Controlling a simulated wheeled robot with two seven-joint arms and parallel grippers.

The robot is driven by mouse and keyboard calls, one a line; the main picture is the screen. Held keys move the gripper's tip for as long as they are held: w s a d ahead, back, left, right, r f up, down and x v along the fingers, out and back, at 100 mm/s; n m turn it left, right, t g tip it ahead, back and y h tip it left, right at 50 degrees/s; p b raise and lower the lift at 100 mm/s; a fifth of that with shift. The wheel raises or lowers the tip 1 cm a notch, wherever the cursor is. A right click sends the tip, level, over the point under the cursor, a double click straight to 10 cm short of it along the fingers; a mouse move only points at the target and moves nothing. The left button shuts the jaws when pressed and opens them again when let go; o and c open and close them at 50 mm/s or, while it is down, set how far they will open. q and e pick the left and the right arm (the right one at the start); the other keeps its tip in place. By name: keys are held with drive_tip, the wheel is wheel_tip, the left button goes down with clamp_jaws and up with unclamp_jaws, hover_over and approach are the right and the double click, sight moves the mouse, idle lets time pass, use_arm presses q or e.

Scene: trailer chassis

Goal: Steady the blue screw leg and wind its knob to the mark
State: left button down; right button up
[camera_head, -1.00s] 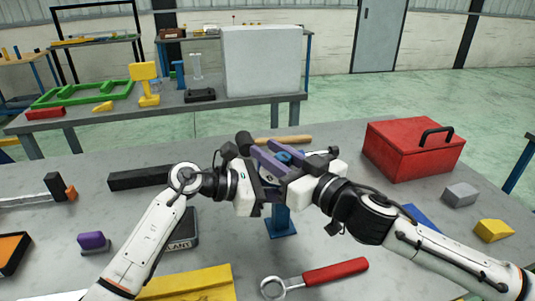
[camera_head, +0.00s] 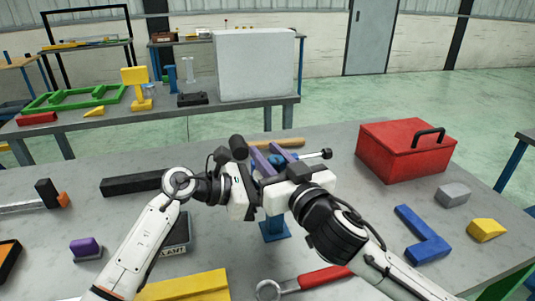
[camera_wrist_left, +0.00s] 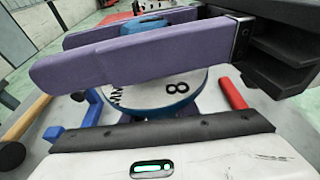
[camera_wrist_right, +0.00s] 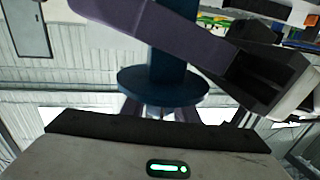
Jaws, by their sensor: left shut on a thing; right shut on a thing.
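The blue screw leg (camera_head: 275,229) stands upright on the table with its square foot showing. Its blue top knob (camera_head: 290,155) shows behind the grippers. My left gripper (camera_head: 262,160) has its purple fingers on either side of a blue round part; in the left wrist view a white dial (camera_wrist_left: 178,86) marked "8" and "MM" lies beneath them. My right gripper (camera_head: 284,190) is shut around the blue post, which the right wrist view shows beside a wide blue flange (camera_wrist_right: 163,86). The grippers hide most of the leg's upper part and any mark.
A rod with a black ball end (camera_head: 326,153) juts out right of the grippers. A red toolbox (camera_head: 405,150) stands at the back right. A blue angle piece (camera_head: 422,240), a red-handled wrench (camera_head: 322,278) and a yellow block (camera_head: 487,230) lie at the right and front.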

drive_tip(key=o, duration=1.1)
drive_tip(key=shift+f, duration=0.15)
drive_tip(key=shift+c, duration=0.2)
drive_tip(key=shift+s+d, duration=0.1)
drive_tip(key=v, duration=1.1)
drive_tip(key=shift+s+d, duration=0.2)
drive_tip(key=shift+s, duration=0.15)
use_arm(q)
drive_tip(key=c, duration=1.1)
unclamp_jaws()
drive_tip(key=shift+a, duration=0.1)
